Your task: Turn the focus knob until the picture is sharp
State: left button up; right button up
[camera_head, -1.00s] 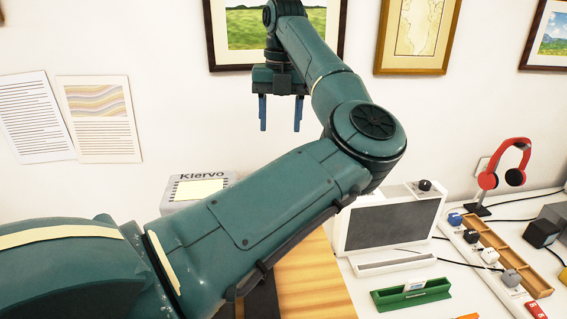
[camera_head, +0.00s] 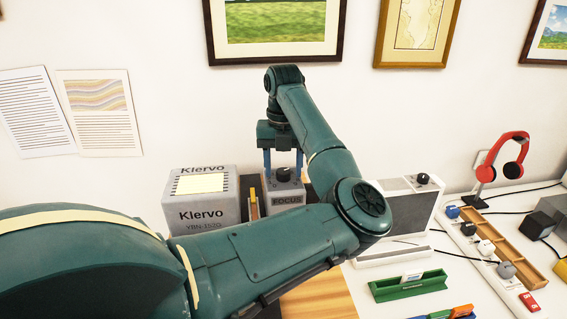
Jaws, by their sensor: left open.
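The focus knob (camera_head: 282,174) is a dark round knob on top of a grey box labelled FOCUS (camera_head: 287,197). My left gripper (camera_head: 283,174) points down with its two blue fingers open, one on each side of the knob in this view. I cannot tell whether the fingers touch it. A grey Klervo box (camera_head: 203,215) with a pale lit panel (camera_head: 200,184) stands left of the focus box. A white device with a grey front (camera_head: 405,208) stands to the right. No picture being focused can be made out. My right gripper is not in view.
My left arm crosses the desk's front and hides part of it. Framed prints hang behind.

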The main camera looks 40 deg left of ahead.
pick_arm(q)
jog(key=c, duration=1)
jog(key=shift+o, duration=0.2)
jog(key=shift+f+b, duration=0.1)
jog(key=shift+b, duration=0.2)
